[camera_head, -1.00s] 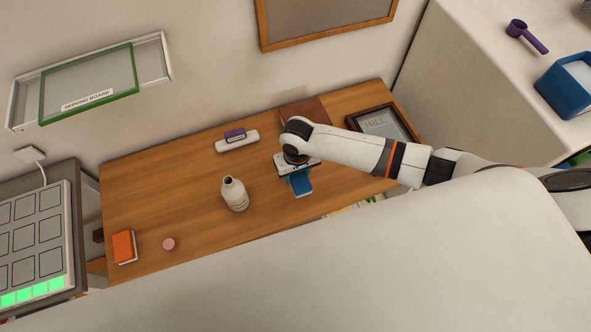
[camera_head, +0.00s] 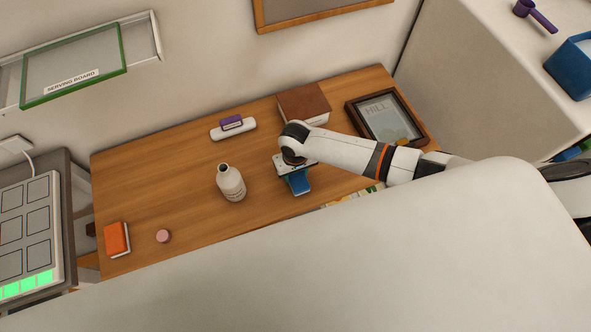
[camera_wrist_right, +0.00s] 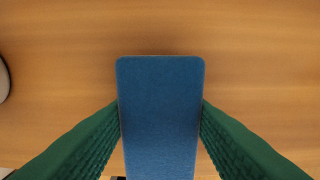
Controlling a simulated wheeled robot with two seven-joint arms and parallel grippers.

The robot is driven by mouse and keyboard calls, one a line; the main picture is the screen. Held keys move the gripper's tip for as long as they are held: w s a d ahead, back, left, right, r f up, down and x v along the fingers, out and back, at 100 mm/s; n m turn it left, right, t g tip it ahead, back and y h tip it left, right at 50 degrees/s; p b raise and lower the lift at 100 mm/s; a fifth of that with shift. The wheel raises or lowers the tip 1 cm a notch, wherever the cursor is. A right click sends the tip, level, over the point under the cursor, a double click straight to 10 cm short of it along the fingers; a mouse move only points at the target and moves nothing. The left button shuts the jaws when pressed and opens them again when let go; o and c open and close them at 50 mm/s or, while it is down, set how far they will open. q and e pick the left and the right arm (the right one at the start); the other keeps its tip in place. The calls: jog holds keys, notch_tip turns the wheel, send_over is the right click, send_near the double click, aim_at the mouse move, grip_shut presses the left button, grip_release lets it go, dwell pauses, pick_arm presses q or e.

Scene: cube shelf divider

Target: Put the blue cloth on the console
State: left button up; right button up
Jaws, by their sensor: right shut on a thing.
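The blue cloth (camera_head: 299,182) is a flat, rounded slab between the fingers of my right gripper (camera_head: 296,175), over the right half of the wooden console (camera_head: 150,190). In the right wrist view the cloth (camera_wrist_right: 160,100) fills the middle. The green finger pads of my right gripper (camera_wrist_right: 160,130) press on both its sides. Bare wood lies below it, with a dark shadow at its far edge. I cannot tell whether the cloth touches the wood. My left gripper is not in view.
A white bottle (camera_head: 231,183) stands left of my right gripper. A brown book (camera_head: 304,103), a picture frame (camera_head: 385,115) and a white holder with a purple block (camera_head: 233,127) lie behind.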

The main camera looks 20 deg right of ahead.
jog(key=shift+f, duration=0.4)
dwell(0.5)
jog(key=o, duration=0.9)
jog(key=o, duration=0.5)
jog(key=shift+o, duration=0.2)
notch_tip(320, 180, up, 6)
jog(key=p, duration=0.6)
jog(key=shift+f, duration=0.15)
jog(key=shift+r, duration=1.15)
